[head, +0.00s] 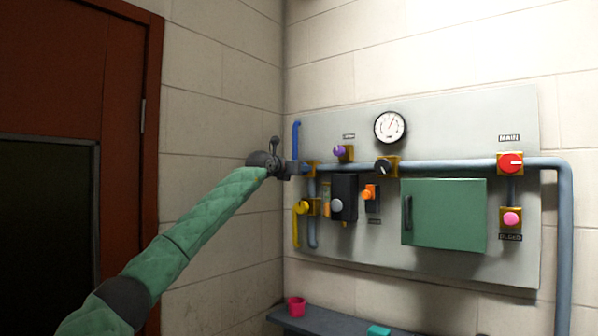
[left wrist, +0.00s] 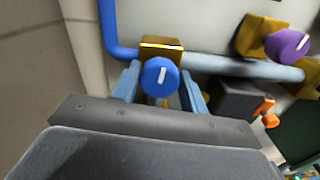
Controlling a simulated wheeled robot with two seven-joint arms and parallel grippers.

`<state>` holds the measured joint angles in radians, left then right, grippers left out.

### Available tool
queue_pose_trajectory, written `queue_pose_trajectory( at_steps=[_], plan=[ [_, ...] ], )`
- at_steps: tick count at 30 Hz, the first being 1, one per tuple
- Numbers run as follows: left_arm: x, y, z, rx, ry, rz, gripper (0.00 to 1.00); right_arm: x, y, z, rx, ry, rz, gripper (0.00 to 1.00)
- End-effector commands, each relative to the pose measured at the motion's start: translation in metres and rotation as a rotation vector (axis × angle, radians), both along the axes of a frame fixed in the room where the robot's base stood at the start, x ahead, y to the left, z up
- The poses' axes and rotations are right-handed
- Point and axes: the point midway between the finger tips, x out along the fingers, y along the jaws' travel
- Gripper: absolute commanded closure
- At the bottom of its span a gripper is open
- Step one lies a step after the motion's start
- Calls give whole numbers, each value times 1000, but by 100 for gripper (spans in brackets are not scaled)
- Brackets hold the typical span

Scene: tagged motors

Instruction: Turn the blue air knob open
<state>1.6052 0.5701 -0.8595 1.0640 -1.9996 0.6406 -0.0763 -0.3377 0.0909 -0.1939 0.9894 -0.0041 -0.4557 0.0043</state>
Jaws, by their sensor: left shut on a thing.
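The blue air knob (left wrist: 160,77) is round with a white mark and sits in front of a brass block (left wrist: 161,46) on the pipe. In the left wrist view the mark points nearly straight up, leaning slightly right. My left gripper (left wrist: 158,88) has one light-blue finger on each side of the knob and is shut on it. In the head view my left gripper (head: 291,168) is at the left end of the panel and hides the knob. A blue pipe (head: 296,138) rises just behind it. My right gripper is not in view.
The grey panel (head: 458,118) carries a purple knob (head: 339,151), a black knob (head: 383,166), an orange knob (head: 369,193), a yellow knob (head: 301,207), a red knob (head: 511,162), a pink knob (head: 511,219), a gauge (head: 390,127) and a green box (head: 444,215). A shelf (head: 330,319) is below.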

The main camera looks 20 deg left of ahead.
Motion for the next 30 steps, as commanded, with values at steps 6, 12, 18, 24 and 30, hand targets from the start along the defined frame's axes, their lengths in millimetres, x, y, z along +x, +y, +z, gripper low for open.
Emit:
queue_pose_trajectory(
  at_steps=[6,12,18,24,30],
  plan=[
    [0,0,-2,162,-60,1,79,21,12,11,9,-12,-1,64],
    [-1,-1,-1,341,-126,0,79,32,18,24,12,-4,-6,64],
    [-1,-2,-1,520,-191,0,79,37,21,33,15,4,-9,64],
    [-1,-3,-1,700,-257,0,79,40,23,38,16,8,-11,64],
    [-1,-3,-2,878,-320,0,79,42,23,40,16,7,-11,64]
  ],
)
